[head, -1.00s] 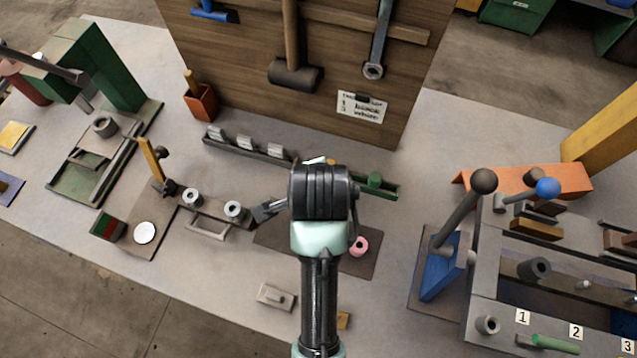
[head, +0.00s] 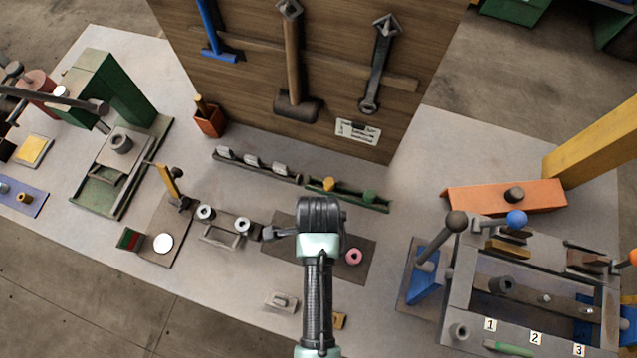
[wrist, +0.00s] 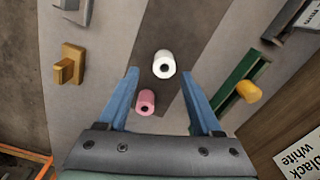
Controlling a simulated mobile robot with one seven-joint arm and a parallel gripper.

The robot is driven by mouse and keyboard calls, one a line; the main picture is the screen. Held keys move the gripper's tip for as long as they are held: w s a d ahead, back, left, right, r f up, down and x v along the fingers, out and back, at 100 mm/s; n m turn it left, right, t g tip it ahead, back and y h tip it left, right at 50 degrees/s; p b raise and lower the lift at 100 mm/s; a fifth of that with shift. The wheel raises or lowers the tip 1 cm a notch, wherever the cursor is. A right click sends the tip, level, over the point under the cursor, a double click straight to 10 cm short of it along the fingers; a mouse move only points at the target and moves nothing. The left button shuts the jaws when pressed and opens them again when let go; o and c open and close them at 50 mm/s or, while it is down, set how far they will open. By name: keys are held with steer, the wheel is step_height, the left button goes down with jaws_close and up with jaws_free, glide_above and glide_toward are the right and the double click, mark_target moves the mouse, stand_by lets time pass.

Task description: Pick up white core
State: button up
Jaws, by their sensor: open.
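The white core (wrist: 164,65) is a short hollow cylinder on a dark mat in the wrist view. It lies just ahead of my gripper (wrist: 160,77), roughly centred between the fingertips. The blue fingers are apart, with nothing gripped. A pink core (wrist: 146,102) sits nearer, close to the left finger; it also shows on the mat in the head view (head: 353,257). In the head view my arm hides the white core and the fingers.
A green rack (head: 345,195) with yellow and green pieces stands behind the mat (head: 375,250). A tan block (wrist: 70,64) is at left in the wrist view. A bench fixture (head: 455,290) stands at right. Bare grey table lies between mat and fixture.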

steer(key=shift+w+a+f+p, duration=0.1)
steer(key=shift+f+p, duration=0.15)
steer(key=shift+f, duration=1.15)
steer(key=shift+w+a+f+p, duration=0.1)
steer(key=shift+f+p, duration=0.1)
steer(key=shift+f, duration=1.15)
jaws_close()
